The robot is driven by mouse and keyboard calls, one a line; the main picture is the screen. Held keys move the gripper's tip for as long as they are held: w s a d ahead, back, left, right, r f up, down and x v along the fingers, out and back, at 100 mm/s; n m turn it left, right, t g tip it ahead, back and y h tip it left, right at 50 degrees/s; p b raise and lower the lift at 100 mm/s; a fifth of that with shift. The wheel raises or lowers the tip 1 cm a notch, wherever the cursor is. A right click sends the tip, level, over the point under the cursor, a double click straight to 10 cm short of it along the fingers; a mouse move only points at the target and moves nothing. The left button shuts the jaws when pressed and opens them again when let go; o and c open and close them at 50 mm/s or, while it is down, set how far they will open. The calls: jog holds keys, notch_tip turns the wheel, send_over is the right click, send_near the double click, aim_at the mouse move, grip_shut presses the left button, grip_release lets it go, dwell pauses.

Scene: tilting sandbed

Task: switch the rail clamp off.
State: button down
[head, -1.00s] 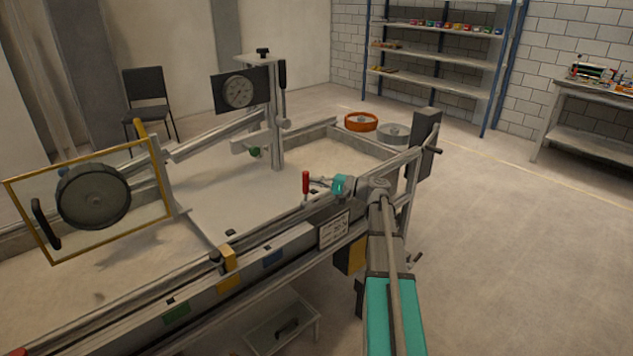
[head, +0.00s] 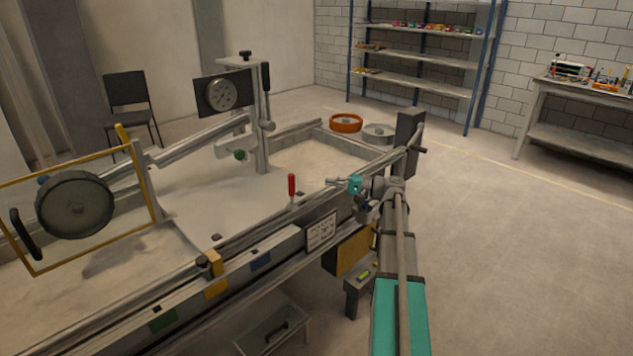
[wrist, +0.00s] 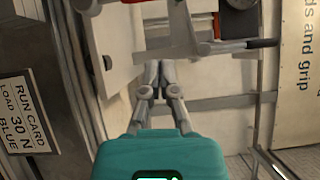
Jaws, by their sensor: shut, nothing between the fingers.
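A red handle (head: 292,185) stands upright at the near rail of the sandbed; it looks like the lever of the rail clamp, whose base is small and hard to make out. A yellow block with a dark knob (head: 209,263) sits further left on the same rail. My gripper (head: 329,181) is to the right of the red handle, apart from it, its fingers pointing left. In the wrist view my gripper (wrist: 160,68) has its fingertips together with nothing between them. Small red parts show at the top of that view; I cannot tell whether one is the handle.
The near rail (head: 130,304) runs along the sandbed's front. A post with a dial gauge (head: 221,94) stands behind the handle. A gold-framed panel with a round wheel (head: 74,206) is at left. A run card (head: 321,231) hangs below the rail. The floor at right is clear.

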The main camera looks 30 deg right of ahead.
jog(key=shift+v, duration=2.15)
jog(key=shift+r, duration=0.1)
jog(key=s+a+f+n+g+h+p, duration=0.1)
jog(key=a+f+n+g+h+p, duration=0.2)
jog(key=a, duration=0.8)
jog(key=a+f+g+h+p, duration=0.1)
jog(key=a+f+g, duration=0.35)
jog(key=a, duration=0.65)
jog(key=s+a+f+n+g+h+p, duration=0.2)
jog(key=s+a+n+g+h+p, duration=0.3)
jog(key=s+a+h, duration=0.4)
jog(key=shift+s+a+n+h+p, duration=0.4)
jog(key=shift+s+a+n+p, duration=0.15)
jog(key=shift+s+a, duration=1.9)
jog(key=shift+w+a, duration=0.25)
jog(key=shift+w, duration=0.05)
jog(key=shift+d, duration=0.1)
